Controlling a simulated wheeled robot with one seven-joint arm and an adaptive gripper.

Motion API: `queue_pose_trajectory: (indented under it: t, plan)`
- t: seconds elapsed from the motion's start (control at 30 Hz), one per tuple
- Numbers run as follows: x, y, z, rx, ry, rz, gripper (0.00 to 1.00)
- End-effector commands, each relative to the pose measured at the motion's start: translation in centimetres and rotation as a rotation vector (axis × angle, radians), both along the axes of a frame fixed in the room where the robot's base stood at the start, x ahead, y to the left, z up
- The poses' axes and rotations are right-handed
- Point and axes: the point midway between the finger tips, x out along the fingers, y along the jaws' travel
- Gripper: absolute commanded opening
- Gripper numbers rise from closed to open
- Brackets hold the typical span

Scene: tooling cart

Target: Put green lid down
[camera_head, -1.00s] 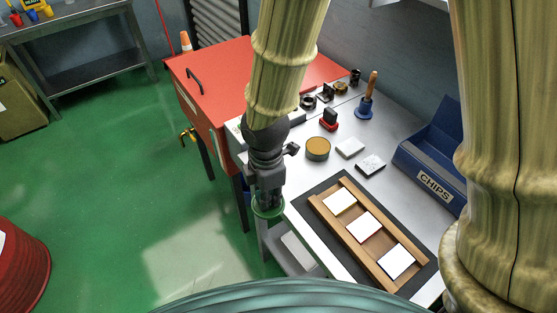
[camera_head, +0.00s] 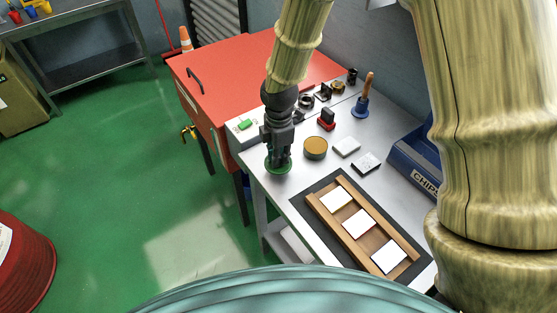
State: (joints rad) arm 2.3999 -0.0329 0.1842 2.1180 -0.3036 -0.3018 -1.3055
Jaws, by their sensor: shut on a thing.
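My gripper (camera_head: 278,163) points down over the left part of the metal cart top (camera_head: 277,186). It is shut on the green lid (camera_head: 278,170), a round dark green piece whose rim shows around the fingertips. The gripper hides most of the lid's upper face. The lid is at or just above the cart top; I cannot tell whether it touches. It is left of a round tin with a tan top (camera_head: 315,148), with a small gap between them.
A wooden tray with white tiles (camera_head: 362,224) lies on a dark mat to the lower right. White and black blocks (camera_head: 366,163), a red-and-black stamp (camera_head: 327,119), a blue bell (camera_head: 361,107) and a blue chips bin (camera_head: 413,165) stand around. A red cabinet (camera_head: 255,80) is behind. Bare metal lies below the lid.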

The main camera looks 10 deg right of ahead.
Motion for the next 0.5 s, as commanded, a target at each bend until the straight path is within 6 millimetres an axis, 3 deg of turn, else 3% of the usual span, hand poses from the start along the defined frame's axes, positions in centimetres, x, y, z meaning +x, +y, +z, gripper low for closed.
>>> queue_pose_trajectory:
  t: [0.3, 0.5]
  plan:
    - [-0.1, 0.0, -2.7, -0.001, 0.001, 0.001, 0.0]
    - [-0.1, 0.0, -3.1, -0.001, 0.0, 0.001, 0.0]
